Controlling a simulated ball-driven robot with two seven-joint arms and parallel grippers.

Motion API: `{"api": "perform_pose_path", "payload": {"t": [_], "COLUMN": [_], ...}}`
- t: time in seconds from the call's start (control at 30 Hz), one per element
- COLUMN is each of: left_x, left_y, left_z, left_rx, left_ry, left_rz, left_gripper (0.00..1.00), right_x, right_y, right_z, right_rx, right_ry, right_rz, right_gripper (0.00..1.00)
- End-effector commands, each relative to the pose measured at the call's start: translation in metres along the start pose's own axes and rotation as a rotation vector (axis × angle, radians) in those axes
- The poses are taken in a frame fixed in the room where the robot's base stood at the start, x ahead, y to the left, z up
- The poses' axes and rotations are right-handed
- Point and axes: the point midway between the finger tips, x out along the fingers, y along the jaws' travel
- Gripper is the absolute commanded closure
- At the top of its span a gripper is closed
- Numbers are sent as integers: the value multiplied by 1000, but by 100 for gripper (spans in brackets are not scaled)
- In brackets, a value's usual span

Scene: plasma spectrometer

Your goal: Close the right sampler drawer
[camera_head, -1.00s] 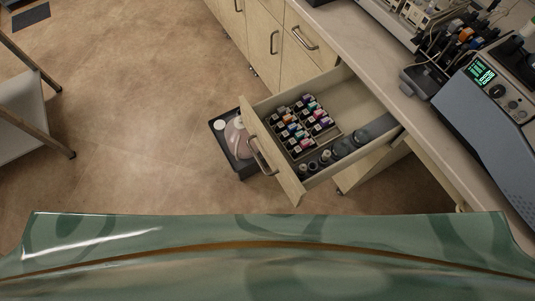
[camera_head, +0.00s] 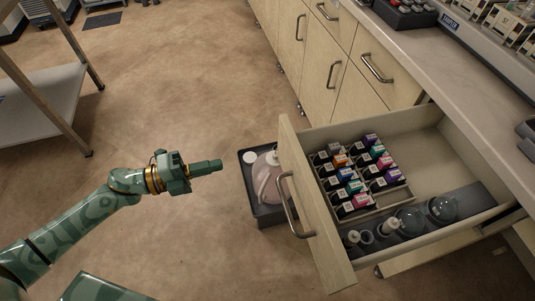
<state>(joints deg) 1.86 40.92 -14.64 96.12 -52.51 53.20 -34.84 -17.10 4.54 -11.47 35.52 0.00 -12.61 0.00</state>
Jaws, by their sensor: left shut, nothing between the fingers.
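The sampler drawer (camera_head: 328,225) is pulled far out of the bench cabinet, its wooden front facing left. A metal bar handle (camera_head: 289,206) runs along that front. Inside are several small boxes with coloured labels (camera_head: 360,178) in a divided tray, and small bottles and round glass flasks (camera_head: 410,222) along the near side. My left gripper (camera_head: 218,165) is shut and empty. It points right toward the drawer front, to the left of the handle and apart from it. My right gripper is not in view.
A black tray with a pinkish jug (camera_head: 267,180) stands on the floor beside the drawer front. Closed cabinets (camera_head: 325,60) and a benchtop with instruments line the right. A metal-framed cart (camera_head: 45,110) stands at the left. The floor between is open.

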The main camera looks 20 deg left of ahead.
Motion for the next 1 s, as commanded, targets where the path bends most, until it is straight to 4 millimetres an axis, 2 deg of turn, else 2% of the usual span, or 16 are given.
{"api": "perform_pose_path", "payload": {"t": [0.13, 0.23, 0.7, 0.83, 1.0], "left_x": [8, 22, 116, 130, 139], "left_y": [-1, -1, 0, -1, -1], "left_z": [-4, -3, -4, -4, -4], "left_rx": [25, 25, 18, 17, 17], "left_ry": [18, 17, 14, 13, 12], "left_rz": [-13, -14, -13, -12, -11], "left_gripper": [100, 100, 100, 100, 100], "right_x": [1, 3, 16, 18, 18], "right_y": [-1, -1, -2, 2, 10], "right_z": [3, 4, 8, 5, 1], "right_rx": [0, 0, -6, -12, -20], "right_ry": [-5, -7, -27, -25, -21], "right_rz": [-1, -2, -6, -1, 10], "right_gripper": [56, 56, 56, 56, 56]}}
